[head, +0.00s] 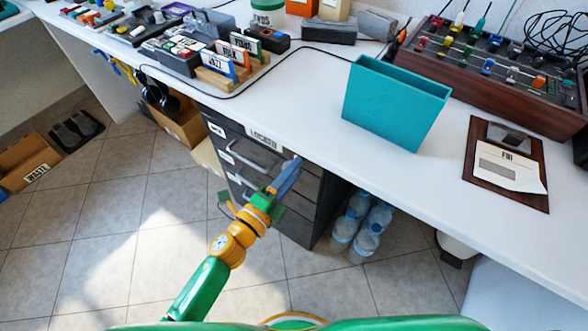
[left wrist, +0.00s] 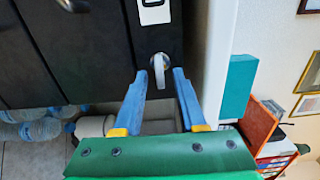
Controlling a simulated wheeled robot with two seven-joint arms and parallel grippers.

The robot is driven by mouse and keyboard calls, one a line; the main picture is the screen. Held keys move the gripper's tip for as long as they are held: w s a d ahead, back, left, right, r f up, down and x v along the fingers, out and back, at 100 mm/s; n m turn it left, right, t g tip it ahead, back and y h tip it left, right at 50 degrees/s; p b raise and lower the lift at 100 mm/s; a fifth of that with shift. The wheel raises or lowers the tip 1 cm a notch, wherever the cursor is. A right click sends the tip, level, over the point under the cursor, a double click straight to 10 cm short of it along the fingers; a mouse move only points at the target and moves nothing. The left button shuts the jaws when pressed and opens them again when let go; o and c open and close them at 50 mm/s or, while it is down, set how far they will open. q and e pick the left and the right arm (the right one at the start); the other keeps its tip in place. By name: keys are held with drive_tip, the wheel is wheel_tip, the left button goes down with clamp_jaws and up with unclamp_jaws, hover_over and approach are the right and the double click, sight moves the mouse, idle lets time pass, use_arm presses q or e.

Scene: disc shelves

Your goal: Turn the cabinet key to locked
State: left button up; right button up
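The dark drawer cabinet (head: 300,224) stands under the white desk, and its front also shows in the left wrist view (left wrist: 95,50). A pale grey key (left wrist: 159,70) sits in a round lock at the cabinet's upper edge by the desk; its long side runs up and down in that view. My left gripper (head: 292,168) is at the cabinet front. In the left wrist view its blue fingers (left wrist: 159,76) are open, one on each side of the key, with visible gaps. In the head view the gripper hides the key. My right gripper is not in view.
The white desk edge overhangs the cabinet. Water bottles (head: 362,226) stand on the floor right of it. A teal bin (head: 394,102) is on the desk. The tiled floor in front is clear.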

use_arm(q)
drive_tip(key=v, duration=0.6)
drive_tip(key=shift+s+a, duration=0.2)
